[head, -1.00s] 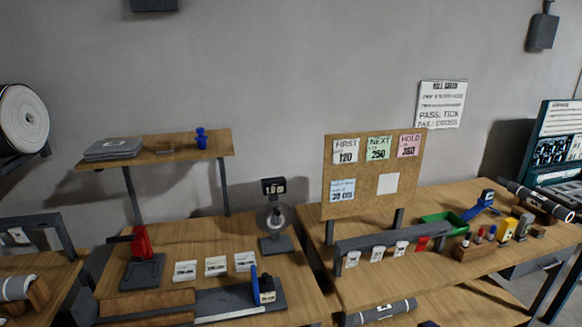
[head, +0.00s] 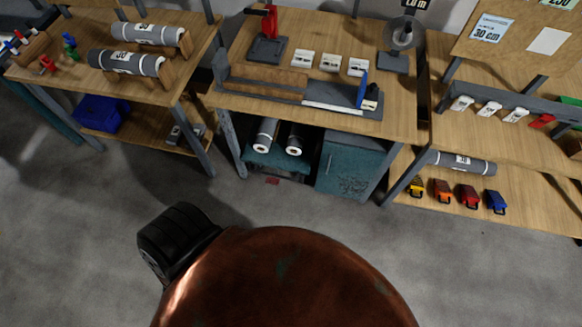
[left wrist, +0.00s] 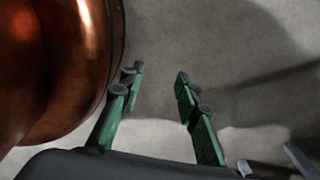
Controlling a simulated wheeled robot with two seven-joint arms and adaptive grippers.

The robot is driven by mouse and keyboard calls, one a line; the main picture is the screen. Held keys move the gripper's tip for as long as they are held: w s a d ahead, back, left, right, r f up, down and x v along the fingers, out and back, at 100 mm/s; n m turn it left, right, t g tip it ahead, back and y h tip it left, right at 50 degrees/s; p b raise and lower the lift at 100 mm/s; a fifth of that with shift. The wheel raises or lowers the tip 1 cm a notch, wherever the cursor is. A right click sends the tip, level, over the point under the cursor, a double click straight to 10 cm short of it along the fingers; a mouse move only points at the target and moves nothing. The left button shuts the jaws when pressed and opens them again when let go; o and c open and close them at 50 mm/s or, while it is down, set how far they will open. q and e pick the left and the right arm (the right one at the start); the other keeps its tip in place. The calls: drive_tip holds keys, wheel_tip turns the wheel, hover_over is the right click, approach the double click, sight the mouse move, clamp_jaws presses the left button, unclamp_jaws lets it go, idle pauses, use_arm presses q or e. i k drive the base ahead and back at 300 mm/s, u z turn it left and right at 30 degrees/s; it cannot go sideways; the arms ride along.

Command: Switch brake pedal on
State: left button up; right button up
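A small red piece (head: 272,181) lies low at the front of the teal cart (head: 275,158) under the middle bench in the head view. It may be the brake pedal, but it is too small to tell, and so is its on or off state. Two grey rolls (head: 279,137) rest on that cart. My left gripper (left wrist: 160,72) shows in the left wrist view, its green-padded fingers apart with nothing between them, over bare grey floor. It is not in the head view, far from the cart as far as I see. My right gripper is in neither view.
The middle bench (head: 300,112) stands over the cart, with a teal cabinet (head: 350,163) to the cart's right. A blue bin (head: 103,113) sits on the left bench's lower shelf. Grey floor (head: 330,217) is clear before the benches.

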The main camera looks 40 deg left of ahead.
sight(274, 181)
drive_tip(key=z, duration=0.15)
drive_tip(key=k, duration=0.15)
drive_tip(key=u, duration=1.55)
